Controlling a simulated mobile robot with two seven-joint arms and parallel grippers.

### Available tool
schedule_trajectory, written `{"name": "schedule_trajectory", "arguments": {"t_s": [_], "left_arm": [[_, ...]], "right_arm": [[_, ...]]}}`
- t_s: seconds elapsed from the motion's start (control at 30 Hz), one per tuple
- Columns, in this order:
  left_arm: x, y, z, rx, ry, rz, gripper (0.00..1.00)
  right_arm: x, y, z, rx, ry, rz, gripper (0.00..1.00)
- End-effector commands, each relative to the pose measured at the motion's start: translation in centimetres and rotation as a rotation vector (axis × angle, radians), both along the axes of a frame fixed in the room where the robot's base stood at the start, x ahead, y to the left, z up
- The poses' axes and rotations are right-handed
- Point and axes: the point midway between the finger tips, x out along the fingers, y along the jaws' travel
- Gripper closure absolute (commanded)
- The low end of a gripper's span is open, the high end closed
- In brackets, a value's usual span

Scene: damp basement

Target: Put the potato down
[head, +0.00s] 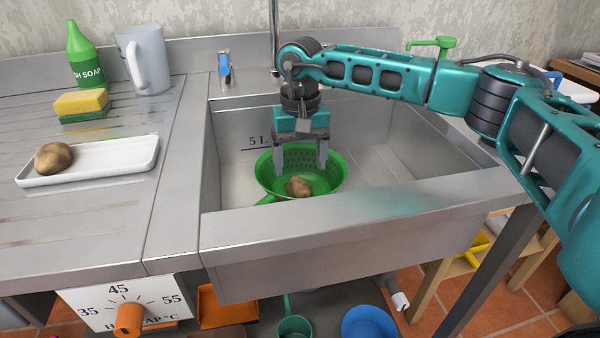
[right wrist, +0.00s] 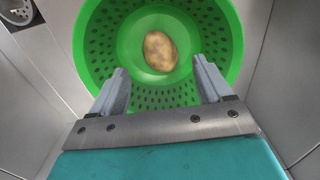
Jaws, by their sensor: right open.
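A brown potato (head: 299,187) lies in the green colander (head: 334,172), which sits in the sink basin. In the right wrist view the potato (right wrist: 160,51) rests on the floor of the colander (right wrist: 230,45), beyond my fingertips. My right gripper (head: 302,168) points down over the colander with its fingers open and apart, one on each side of the potato in the head view. In the right wrist view nothing is between its fingers (right wrist: 160,80). A second potato (head: 54,158) lies on the white tray (head: 110,163) on the drainboard. My left gripper is not in view.
The steel sink's front rim (head: 350,222) and walls surround the colander. A yellow-green sponge (head: 82,103), a green soap bottle (head: 84,58) and a grey-white jug (head: 146,62) stand on the drainboard. The basin's right side is clear.

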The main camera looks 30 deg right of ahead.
Motion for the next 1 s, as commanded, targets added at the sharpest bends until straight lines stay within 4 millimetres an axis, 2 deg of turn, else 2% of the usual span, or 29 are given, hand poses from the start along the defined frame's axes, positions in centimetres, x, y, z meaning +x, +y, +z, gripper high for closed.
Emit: {"name": "schedule_trajectory", "arguments": {"t_s": [0.03,0.1,0.33,0.5,1.0], "left_arm": [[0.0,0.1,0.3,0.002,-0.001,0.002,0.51],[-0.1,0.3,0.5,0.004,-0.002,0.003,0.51],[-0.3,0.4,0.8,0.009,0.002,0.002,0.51],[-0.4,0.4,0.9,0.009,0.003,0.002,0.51],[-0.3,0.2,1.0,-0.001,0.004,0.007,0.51]], "right_arm": [[0.1,0.0,1.5,0.001,-0.003,0.000,0.21],[0.1,0.0,2.9,0.001,-0.002,0.000,0.21],[0.1,0.0,6.0,0.001,-0.001,0.000,0.21],[0.1,-0.1,6.6,0.000,0.000,0.001,0.21],[0.1,-0.1,6.6,0.000,0.000,0.000,0.21]]}}
